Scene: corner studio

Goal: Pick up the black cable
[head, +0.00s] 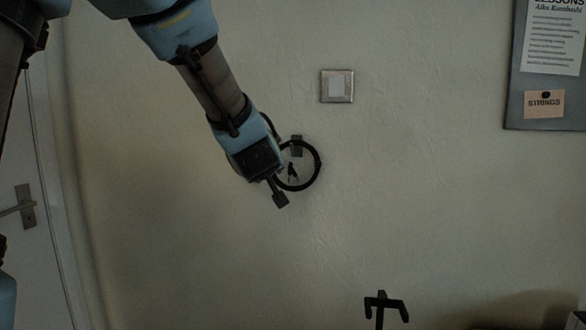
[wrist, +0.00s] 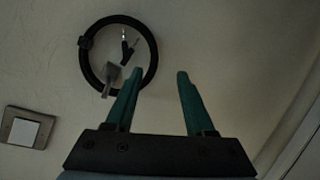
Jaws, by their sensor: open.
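The black cable (head: 319,165) is a coiled ring hanging on a small grey wall hook (head: 297,141) in the head view. My gripper (head: 279,196) is in front of the wall at the coil's left side and hides part of it. In the wrist view the whole cable coil (wrist: 152,52) shows, with its plug ends in the middle and the hook (wrist: 109,80) at its lower edge. My gripper (wrist: 155,84) is open, with two green fingers apart and nothing between them. The left fingertip appears close to the coil's rim; I cannot tell whether they touch.
A metal-framed light switch (head: 337,86) is on the wall above right of the cable. A pinboard (head: 515,85) hangs at the upper right. A door with a handle (head: 26,207) is at the left. A black stand top (head: 384,304) rises at the bottom. The wall between is bare.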

